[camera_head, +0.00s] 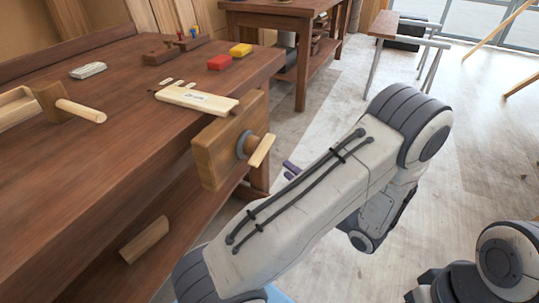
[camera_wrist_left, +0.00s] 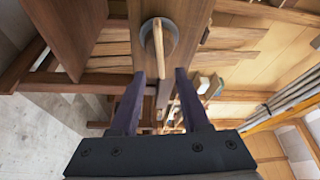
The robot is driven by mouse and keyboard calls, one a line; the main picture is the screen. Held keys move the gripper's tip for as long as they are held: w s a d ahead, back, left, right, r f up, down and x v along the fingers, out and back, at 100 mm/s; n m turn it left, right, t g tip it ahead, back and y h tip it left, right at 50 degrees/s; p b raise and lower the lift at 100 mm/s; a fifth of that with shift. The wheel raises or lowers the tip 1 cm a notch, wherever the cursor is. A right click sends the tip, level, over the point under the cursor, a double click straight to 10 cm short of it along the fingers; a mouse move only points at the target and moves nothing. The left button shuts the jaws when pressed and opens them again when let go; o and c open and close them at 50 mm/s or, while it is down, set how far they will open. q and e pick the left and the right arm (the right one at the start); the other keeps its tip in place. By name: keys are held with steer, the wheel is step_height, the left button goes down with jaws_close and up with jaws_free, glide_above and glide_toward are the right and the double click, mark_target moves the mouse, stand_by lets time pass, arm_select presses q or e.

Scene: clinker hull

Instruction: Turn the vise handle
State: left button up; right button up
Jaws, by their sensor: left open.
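The vise (camera_head: 216,150) is a wooden block jaw on the workbench's right edge. Its handle (camera_head: 261,151) is a short pale wooden bar on a grey round hub, tilted in the head view. In the left wrist view the handle (camera_wrist_left: 158,45) stands nearly upright in front of the round hub. My left gripper (camera_head: 291,169) is just right of and below the handle, mostly hidden behind my own arm. In the left wrist view its dark fingers (camera_wrist_left: 160,73) are open, with the handle's near end appearing between their tips. I cannot tell whether they touch it. My right gripper is not in view.
A second wooden bench (camera_head: 268,8) stands behind. The floor to the right is mostly open.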

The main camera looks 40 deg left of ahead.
mark_target(266, 153)
arm_select(q)
steer(key=a, duration=0.3)
steer(key=w+a, duration=0.1)
steer(key=a, duration=0.5)
steer(key=shift+w+r, duration=0.2)
steer(key=shift+r, duration=0.1)
jaws_close()
